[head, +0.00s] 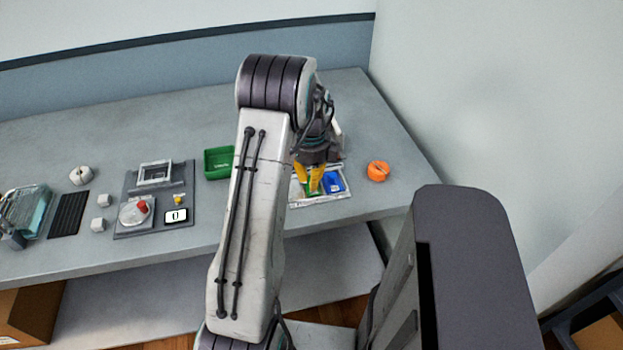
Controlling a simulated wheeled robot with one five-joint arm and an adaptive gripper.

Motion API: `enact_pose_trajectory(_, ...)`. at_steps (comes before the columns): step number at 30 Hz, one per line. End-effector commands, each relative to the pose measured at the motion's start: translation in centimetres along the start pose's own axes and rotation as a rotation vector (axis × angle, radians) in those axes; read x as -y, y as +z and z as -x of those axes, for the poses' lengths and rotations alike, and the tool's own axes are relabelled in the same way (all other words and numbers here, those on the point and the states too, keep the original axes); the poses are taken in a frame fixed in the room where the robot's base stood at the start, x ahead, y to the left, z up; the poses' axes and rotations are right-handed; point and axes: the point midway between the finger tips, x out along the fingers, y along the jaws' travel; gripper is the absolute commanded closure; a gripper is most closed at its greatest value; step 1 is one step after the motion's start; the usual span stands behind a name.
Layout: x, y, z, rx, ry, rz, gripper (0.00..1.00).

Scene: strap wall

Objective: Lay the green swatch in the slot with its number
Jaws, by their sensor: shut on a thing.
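My gripper (311,182) is at the right part of the table, pointing down, with yellow fingers over a pale slotted tray (322,198). A bit of green, the green swatch (314,186), shows at the fingertips, and my gripper is shut on it. A blue swatch (334,182) lies in the tray just right of the fingers. My arm hides the left part of the tray, and I cannot read any slot numbers. I cannot tell whether the green swatch touches the tray.
An orange ring-like object (377,171) sits right of the tray. A green bin (218,163) stands left of my arm. Farther left are a grey scale station (128,222), white blocks (98,225), a black ribbed mat (68,215) and a clear container (30,208).

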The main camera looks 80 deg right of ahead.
Motion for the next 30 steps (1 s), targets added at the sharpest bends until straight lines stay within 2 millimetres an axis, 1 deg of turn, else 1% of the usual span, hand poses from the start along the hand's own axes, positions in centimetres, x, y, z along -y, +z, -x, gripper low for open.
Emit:
enact_pose_trajectory(6, 0.01, 0.00, -0.02, 0.000, 0.000, 0.000, 1.00)
enact_pose_trajectory(7, 0.01, 0.00, -0.02, 0.000, 0.000, 0.000, 0.83)
enact_pose_trajectory(15, 0.00, 0.00, -0.02, 0.000, 0.000, 0.000, 0.59)
enact_pose_trajectory(20, 0.00, 0.00, -0.02, 0.000, 0.000, 0.000, 0.59)
enact_pose_trajectory(21, 0.00, -0.01, -0.03, 0.000, 0.000, 0.000, 0.53)
enact_pose_trajectory(27, 0.00, 0.00, -0.03, 0.000, 0.000, 0.000, 0.35)
enact_pose_trajectory(30, 0.00, -0.01, -0.03, 0.000, 0.000, 0.000, 0.35)
